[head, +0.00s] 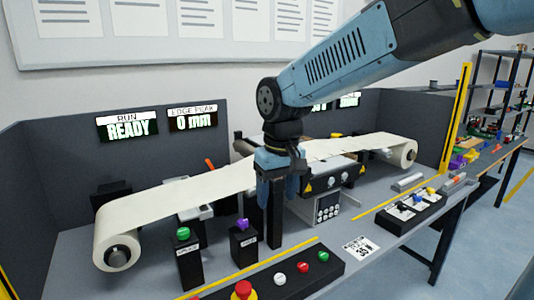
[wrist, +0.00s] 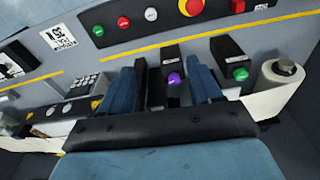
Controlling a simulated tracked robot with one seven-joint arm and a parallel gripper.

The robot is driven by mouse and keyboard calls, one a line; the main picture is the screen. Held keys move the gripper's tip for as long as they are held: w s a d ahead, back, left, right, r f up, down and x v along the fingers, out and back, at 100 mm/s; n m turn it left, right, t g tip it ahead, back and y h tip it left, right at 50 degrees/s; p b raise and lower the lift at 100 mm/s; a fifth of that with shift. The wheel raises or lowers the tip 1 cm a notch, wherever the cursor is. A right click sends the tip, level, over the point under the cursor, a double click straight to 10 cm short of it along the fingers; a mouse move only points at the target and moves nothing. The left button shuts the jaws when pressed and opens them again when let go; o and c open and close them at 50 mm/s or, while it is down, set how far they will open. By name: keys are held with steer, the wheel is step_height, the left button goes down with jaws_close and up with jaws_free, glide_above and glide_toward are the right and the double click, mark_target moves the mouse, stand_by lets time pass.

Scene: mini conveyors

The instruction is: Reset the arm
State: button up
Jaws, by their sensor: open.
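My arm (head: 340,60) reaches in from the upper right in the head view, with its wrist bent down. My gripper (head: 278,190) points down in front of the white web (head: 190,190) of the mini conveyor, over the bench. In the wrist view my gripper (wrist: 160,75) shows two blue fingers spread apart, with nothing held between them. A black post with a purple button (wrist: 174,79) shows beyond the gap. From the head view I cannot tell whether the fingers touch anything.
The web runs between a left roll (head: 118,245) and a right roll (head: 408,155). Button posts, one with a green button (head: 183,234), stand in front. A button panel (head: 290,281) with a red stop knob lies at the front edge. The screens read READY and 0 mm.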

steer(key=s+d+r+m+t, duration=0.1)
steer(key=s+d, duration=0.4)
steer(key=d, duration=0.5)
steer(key=s+d+r+m+t, duration=0.2)
steer(key=s+d, duration=0.4)
steer(key=d, duration=0.5)
steer(key=m+t, duration=0.1)
steer(key=m, duration=0.1)
steer(key=shift+m+h, duration=0.3)
steer(key=shift+w+d, duration=0.1)
stand_by(1.0)
